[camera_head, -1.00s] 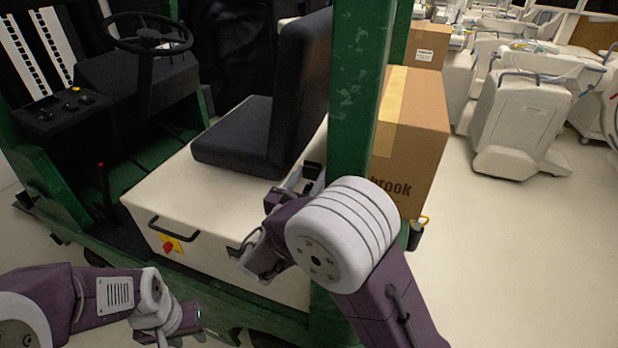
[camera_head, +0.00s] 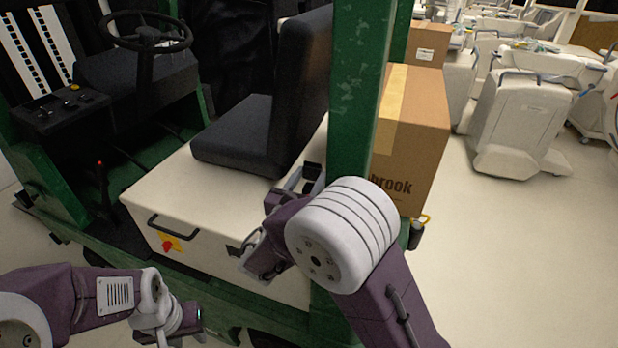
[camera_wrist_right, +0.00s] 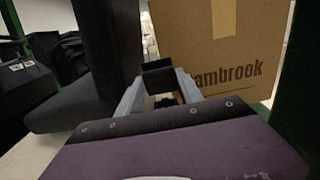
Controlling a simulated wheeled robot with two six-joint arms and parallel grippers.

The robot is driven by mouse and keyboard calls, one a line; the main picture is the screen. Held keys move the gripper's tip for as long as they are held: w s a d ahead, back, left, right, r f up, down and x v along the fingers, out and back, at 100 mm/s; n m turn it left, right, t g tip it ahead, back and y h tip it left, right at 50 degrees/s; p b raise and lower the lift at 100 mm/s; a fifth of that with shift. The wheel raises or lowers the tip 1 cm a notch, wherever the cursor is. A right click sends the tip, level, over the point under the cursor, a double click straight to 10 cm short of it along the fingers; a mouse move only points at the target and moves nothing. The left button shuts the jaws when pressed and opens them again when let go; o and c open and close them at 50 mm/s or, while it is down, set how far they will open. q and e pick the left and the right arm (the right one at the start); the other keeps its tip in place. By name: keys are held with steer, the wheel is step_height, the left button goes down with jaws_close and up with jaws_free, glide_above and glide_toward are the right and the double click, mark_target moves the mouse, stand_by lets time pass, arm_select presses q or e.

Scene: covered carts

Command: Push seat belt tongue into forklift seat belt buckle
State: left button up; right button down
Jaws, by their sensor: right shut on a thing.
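My right gripper (camera_head: 308,178) is beside the black forklift seat (camera_head: 255,135), partly hidden behind my own wrist and next to the green post. In the right wrist view, its two grey fingers (camera_wrist_right: 158,88) are shut on a dark piece, which appears to be the seat belt tongue (camera_wrist_right: 157,76). Its metal end cannot be made out. I cannot make out the buckle or its slot in either view. My left gripper (camera_head: 192,318) is low at the left, in front of the forklift's side, away from the seat; its finger opening is unclear.
A green post (camera_head: 355,90) stands close to my right arm. A cardboard box (camera_head: 425,140) is just behind it, also large in the wrist view (camera_wrist_right: 220,40). The cream seat base (camera_head: 200,215) has a black handle. White covered carts (camera_head: 520,115) stand farther right on open floor.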

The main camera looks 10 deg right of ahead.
steer(key=shift+f+b, duration=0.8)
steer(key=shift+f, duration=0.25)
steer(key=c, duration=0.7)
jaws_free()
steer(key=v, duration=0.9)
steer(key=shift+b, duration=0.35)
steer(key=shift+s, duration=0.1)
